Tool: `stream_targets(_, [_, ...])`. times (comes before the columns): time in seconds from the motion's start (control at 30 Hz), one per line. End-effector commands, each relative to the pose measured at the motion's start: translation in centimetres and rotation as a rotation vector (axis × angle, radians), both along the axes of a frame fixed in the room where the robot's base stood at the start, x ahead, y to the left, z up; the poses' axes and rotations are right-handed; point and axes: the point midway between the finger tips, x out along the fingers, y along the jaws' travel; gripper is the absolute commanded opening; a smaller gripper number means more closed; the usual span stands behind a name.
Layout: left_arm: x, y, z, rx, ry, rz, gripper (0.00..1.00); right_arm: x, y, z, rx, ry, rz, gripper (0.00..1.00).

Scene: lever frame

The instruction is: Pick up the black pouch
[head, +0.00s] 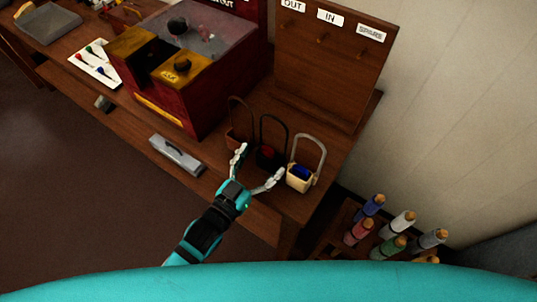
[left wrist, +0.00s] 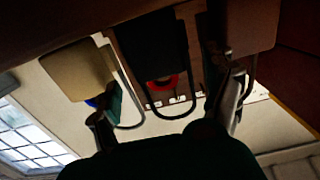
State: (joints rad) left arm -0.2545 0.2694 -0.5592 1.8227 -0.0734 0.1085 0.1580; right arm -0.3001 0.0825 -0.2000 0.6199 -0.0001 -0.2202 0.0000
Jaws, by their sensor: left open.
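The black pouch (head: 271,162) stands on the wooden bench between a brown pouch and a cream pouch. It has a tall black loop handle and something red inside. My left gripper (head: 258,164) is open in front of it, one finger toward the brown pouch (head: 238,137) and the other toward the cream pouch (head: 299,181). In the left wrist view, the black pouch (left wrist: 150,50) shows between the two spread fingers, and the picture looks upside down. I cannot tell whether a finger touches any pouch. My right gripper is out of view.
A dark red machine (head: 196,98) with a yellow top stands left of the pouches. A wooden board (head: 331,72) with IN and OUT labels rises behind them. A grey case (head: 177,154) lies near the bench's front edge. Several bottles (head: 391,245) stand lower right.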

Motion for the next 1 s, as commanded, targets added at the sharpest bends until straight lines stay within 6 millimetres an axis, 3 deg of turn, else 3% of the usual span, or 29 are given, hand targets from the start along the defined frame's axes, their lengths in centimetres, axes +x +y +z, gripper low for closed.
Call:
stream_targets(0.13, [1.6,-1.1,0.2,-0.001,-0.001,0.001,0.85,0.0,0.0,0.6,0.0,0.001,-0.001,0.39])
stream_targets(0.43, [1.9,-1.3,0.0,0.001,0.001,0.0,0.85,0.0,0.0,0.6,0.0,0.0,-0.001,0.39])
stream_targets(1.0, [1.9,-1.3,0.2,-0.002,-0.002,0.0,0.13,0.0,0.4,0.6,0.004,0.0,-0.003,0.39])
